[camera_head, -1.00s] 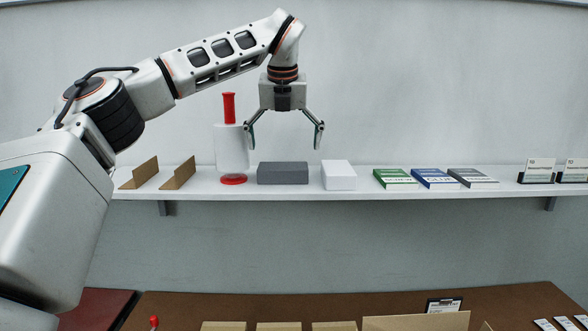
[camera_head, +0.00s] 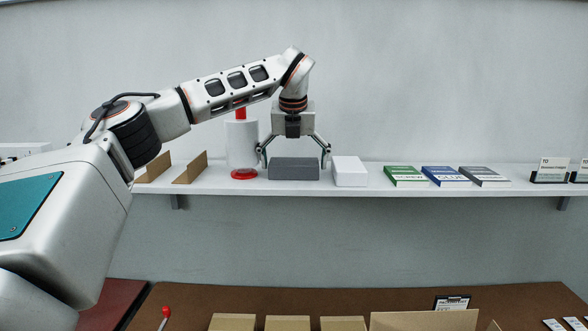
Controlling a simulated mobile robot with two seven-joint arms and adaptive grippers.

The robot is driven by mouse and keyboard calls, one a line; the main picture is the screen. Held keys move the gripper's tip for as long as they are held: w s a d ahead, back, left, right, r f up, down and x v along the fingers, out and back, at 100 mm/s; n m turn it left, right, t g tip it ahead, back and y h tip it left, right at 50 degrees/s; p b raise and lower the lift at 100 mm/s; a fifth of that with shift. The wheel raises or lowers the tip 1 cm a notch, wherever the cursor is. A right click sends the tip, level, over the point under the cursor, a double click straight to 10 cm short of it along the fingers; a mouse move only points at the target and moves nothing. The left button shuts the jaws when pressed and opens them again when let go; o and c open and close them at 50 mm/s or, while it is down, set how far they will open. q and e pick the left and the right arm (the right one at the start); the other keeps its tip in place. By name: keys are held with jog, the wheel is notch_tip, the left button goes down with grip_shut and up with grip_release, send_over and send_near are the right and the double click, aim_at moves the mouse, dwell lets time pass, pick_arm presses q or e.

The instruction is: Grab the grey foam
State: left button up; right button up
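The grey foam (camera_head: 293,169) is a dark grey block lying on the white wall shelf, between the white roll and a white block. My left gripper (camera_head: 294,163) points straight down over it. Its fingers are spread wide, one at each end of the foam, with the tips near the height of its top. I cannot tell whether the fingers touch the foam. My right gripper is not in view.
A white roll on a red holder (camera_head: 241,145) stands close to the left finger. A white block (camera_head: 350,171) lies close to the right finger. Green (camera_head: 405,176), blue (camera_head: 445,176) and grey (camera_head: 484,176) boxes lie further right on the shelf (camera_head: 375,190). Cardboard boxes stand below on a brown table (camera_head: 400,298).

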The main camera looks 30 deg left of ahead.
pick_arm(q)
jog(key=c, duration=0.3)
